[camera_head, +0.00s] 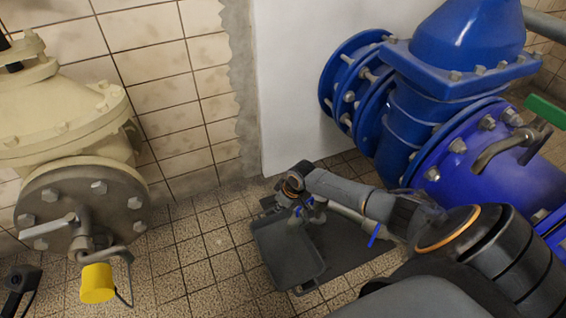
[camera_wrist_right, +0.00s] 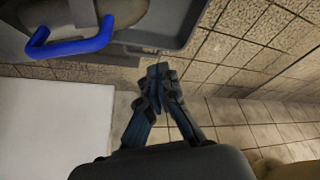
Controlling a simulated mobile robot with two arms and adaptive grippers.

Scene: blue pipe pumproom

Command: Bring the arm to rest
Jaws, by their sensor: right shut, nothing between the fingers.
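My right arm (camera_head: 350,190) reaches in from the lower right of the head view, bent, with its wrist near the middle. My right gripper (camera_head: 307,212) hangs below the wrist, small and partly hidden, over a grey tray-like surface (camera_head: 275,245). In the right wrist view, the fingers of my right gripper (camera_wrist_right: 160,72) meet at the tips. They are shut with nothing between them.
Blue pipework (camera_head: 400,115) with bolted flanges stands close on the right, with a green-handled lever (camera_head: 545,112). A cream valve body (camera_head: 60,125) with a yellow-capped tap (camera_head: 97,283) stands at left. A blue handle (camera_wrist_right: 75,42) shows in the wrist view. Tiled floor (camera_head: 195,245) lies open between.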

